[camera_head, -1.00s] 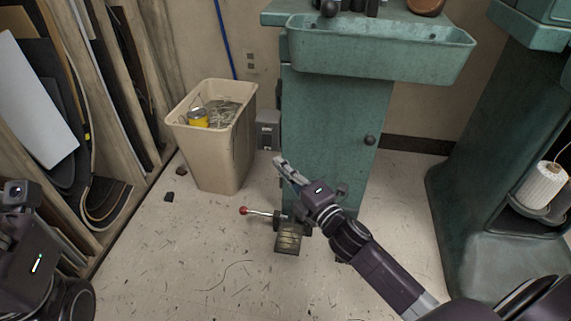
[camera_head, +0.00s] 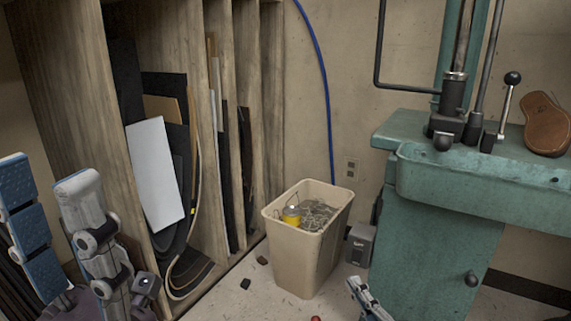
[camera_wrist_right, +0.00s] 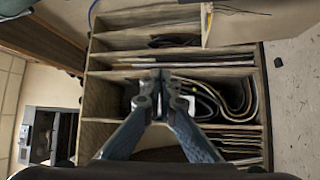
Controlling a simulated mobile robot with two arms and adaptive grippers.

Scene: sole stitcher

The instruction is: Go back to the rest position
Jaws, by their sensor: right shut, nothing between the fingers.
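My left gripper (camera_head: 48,178) stands upright at the lower left of the head view, close to the camera. Its two fingers, one showing blue pads, are apart with nothing between them. My right gripper (camera_head: 366,298) shows only in part at the bottom edge, in front of the green machine cabinet (camera_head: 430,245). In the right wrist view, the right gripper's fingers (camera_wrist_right: 160,76) meet at their tips and hold nothing. Beyond them is the wooden rack (camera_wrist_right: 100,98) with sheets in its slots.
A beige bin (camera_head: 300,262) with a yellow can and scrap stands on the floor between the rack (camera_head: 225,30) and the cabinet. A green trough (camera_head: 480,180) juts from the machine. A brown shoe sole (camera_head: 547,125) lies at the right.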

